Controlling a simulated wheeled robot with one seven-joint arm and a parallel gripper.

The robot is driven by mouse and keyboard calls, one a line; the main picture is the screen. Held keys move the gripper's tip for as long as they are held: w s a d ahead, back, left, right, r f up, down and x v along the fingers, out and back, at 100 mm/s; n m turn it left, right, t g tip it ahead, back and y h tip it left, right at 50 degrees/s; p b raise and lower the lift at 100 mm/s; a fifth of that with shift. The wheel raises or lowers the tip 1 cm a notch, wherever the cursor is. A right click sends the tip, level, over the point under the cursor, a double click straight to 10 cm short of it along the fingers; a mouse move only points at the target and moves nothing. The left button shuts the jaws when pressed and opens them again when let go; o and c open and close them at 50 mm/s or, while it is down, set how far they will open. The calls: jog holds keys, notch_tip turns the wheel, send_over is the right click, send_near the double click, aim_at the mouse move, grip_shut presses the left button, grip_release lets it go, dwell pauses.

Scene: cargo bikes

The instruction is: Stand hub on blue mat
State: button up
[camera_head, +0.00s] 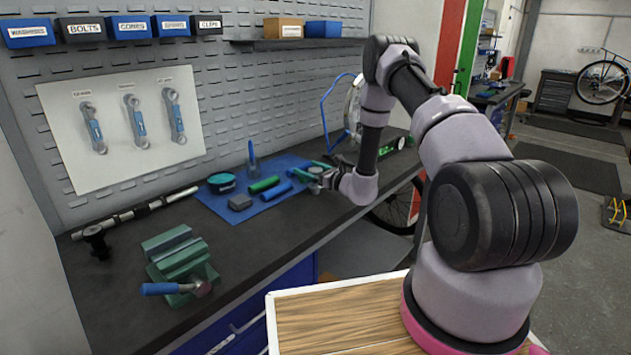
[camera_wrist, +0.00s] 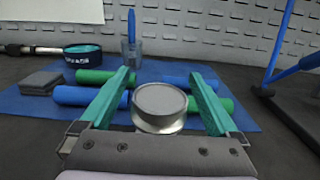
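A round silver hub (camera_wrist: 160,100) with a flat grey top and a wider lower rim shows between the two teal fingers of my gripper (camera_wrist: 160,82) in the wrist view. Gaps show on both sides between the hub and the fingers. The gripper is open. The blue mat (camera_wrist: 30,105) lies under and beyond the fingers. I cannot tell whether the hub touches the mat. In the head view my gripper (camera_head: 312,172) is over the right end of the blue mat (camera_head: 217,205), and the hub is not clear there.
Green (camera_head: 264,185) and blue (camera_head: 276,191) cylinders, a grey block (camera_head: 240,203), a round tin (camera_head: 221,182) and a cup with a blue tool (camera_wrist: 131,45) occupy the mat. A green vise (camera_head: 180,257) stands on the bench at left. Bare bench lies before the mat.

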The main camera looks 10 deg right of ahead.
grip_shut()
jog(key=shift+r, duration=0.1)
